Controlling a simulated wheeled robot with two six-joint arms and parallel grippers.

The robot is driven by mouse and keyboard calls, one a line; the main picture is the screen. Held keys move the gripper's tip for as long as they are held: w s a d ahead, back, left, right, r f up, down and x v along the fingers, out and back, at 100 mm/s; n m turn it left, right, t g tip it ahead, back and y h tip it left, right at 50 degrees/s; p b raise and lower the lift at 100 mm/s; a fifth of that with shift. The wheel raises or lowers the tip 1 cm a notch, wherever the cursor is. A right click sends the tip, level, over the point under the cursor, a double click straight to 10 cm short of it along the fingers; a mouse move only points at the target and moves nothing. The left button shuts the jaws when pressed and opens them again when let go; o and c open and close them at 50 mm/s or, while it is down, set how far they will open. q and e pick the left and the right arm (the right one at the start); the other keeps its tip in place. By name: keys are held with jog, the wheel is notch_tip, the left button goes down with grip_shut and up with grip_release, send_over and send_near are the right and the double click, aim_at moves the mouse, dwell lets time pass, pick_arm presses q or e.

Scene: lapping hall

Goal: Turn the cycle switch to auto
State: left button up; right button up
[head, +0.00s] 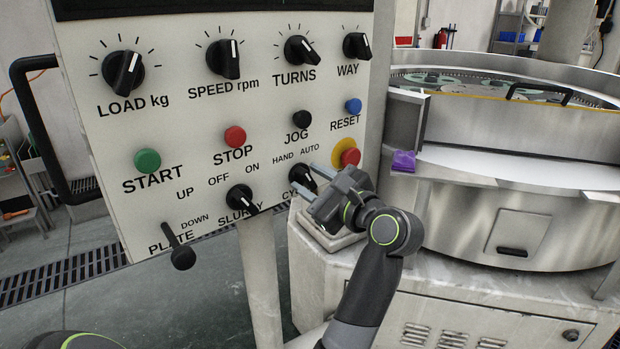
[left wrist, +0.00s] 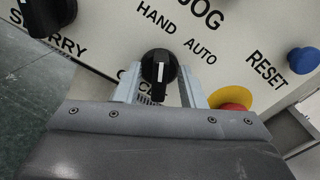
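The cycle switch (head: 301,174) is a black knob low on the white control panel, under the HAND and AUTO labels. My left gripper (head: 311,182) is at it, and hides part of the knob and of the CYCLE label. In the left wrist view the knob (left wrist: 159,66) stands between the two pale fingers of the left gripper (left wrist: 160,86). The fingers are apart, one on each side, with visible gaps to the knob. A white line runs up and down on the knob's face; I cannot tell which label it marks. My right gripper is not in view.
A red emergency button on yellow (head: 348,154) sits just right of the switch, with the blue RESET button (head: 353,106) above. The black SLURRY switch (head: 241,198) is to the left. A round lapping machine (head: 465,218) with a purple cloth (head: 404,161) stands at right.

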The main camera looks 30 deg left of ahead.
pick_arm(q)
jog(key=shift+c, duration=0.5)
grip_shut()
jog(key=shift+m, duration=0.3)
jog(key=m+p, duration=0.1)
jog(key=m, duration=0.1)
jog(key=shift+r+m+p, duration=0.1)
jog(key=shift+m+p, duration=0.2)
jog(key=shift+m, duration=0.1)
jog(key=m+p, duration=0.1)
jog(key=m, duration=0.1)
jog(key=shift+w+m, duration=0.1)
jog(key=shift+m, duration=0.3)
jog(key=m+p, duration=0.3)
jog(key=m, duration=0.1)
jog(key=shift+w, duration=0.1)
jog(key=shift+m+p, duration=0.65)
jog(key=shift+m, duration=0.25)
